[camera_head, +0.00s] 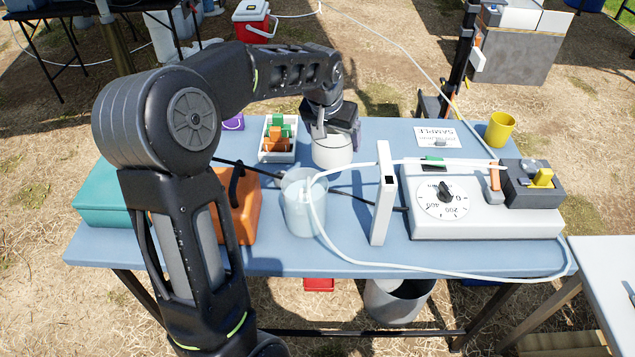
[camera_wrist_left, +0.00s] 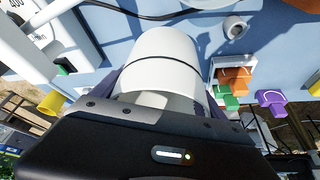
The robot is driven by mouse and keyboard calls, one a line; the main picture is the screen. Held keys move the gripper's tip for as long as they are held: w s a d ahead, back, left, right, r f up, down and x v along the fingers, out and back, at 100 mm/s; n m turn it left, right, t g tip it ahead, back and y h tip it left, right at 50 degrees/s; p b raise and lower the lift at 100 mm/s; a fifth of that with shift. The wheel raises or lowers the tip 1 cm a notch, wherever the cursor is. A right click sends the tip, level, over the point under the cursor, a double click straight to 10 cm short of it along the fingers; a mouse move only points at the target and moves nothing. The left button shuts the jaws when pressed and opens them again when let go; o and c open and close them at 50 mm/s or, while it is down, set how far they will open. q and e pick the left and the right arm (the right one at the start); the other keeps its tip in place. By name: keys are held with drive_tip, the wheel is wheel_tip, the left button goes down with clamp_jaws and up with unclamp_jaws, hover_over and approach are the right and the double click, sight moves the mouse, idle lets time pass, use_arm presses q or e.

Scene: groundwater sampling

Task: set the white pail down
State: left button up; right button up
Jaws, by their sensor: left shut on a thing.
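The white pail (camera_head: 332,150) is at the back middle of the blue table (camera_head: 375,135), under my left gripper (camera_head: 328,125). In the wrist view the pail (camera_wrist_left: 172,55) fills the middle, held between the jaws, with a thin dark line around it. My left gripper (camera_wrist_left: 165,105) is shut on it. The pail looks roughly upright in the head view. I cannot tell whether its base touches the table. My right gripper is in neither view.
A white tray of colored blocks (camera_head: 265,153) stands close left of the pail. A translucent container with a hose (camera_head: 303,215) is in front, and a white upright panel (camera_head: 384,200) is to the right. A dial box (camera_head: 480,222) and yellow cup (camera_head: 499,129) are farther right.

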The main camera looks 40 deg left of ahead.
use_arm(q)
drive_tip(key=shift+f, duration=0.1)
wheel_tip(320, 180, down, 6)
drive_tip(key=shift+f, duration=0.1)
drive_tip(key=shift+d, duration=0.1)
drive_tip(key=shift+f, duration=1.8)
drive_tip(key=shift+f, duration=0.15)
drive_tip(key=o, duration=1.3)
